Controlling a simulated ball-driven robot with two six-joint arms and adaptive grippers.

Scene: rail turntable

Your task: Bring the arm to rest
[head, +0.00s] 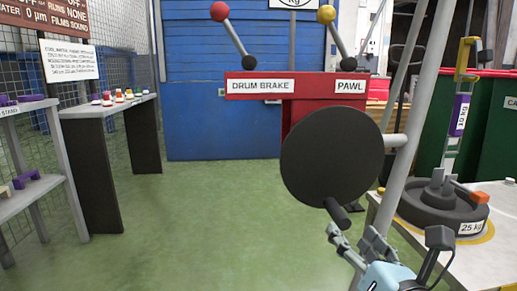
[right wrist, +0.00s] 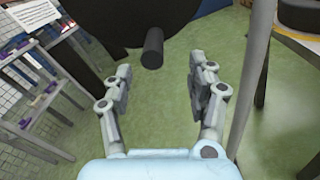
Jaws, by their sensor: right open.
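My right gripper (head: 352,238) is at the lower right of the head view, just below a black handle (head: 338,212) that sticks out from a large dark disc (head: 332,156). In the right wrist view my right gripper (right wrist: 158,85) has its two fingers wide apart with nothing between them. The handle (right wrist: 153,48) lies ahead of the fingertips there, apart from both fingers. The dark disc also shows at the top of the right wrist view (right wrist: 110,18). My left gripper is in neither view.
A red panel with DRUM BRAKE and PAWL labels (head: 297,86) carries a red-knobbed lever (head: 230,32) and a yellow-knobbed lever (head: 336,30). A grey pole (head: 405,130) stands close right of the disc. A 25 kg weight (head: 445,212) sits on a table at right. Green floor at left centre is clear.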

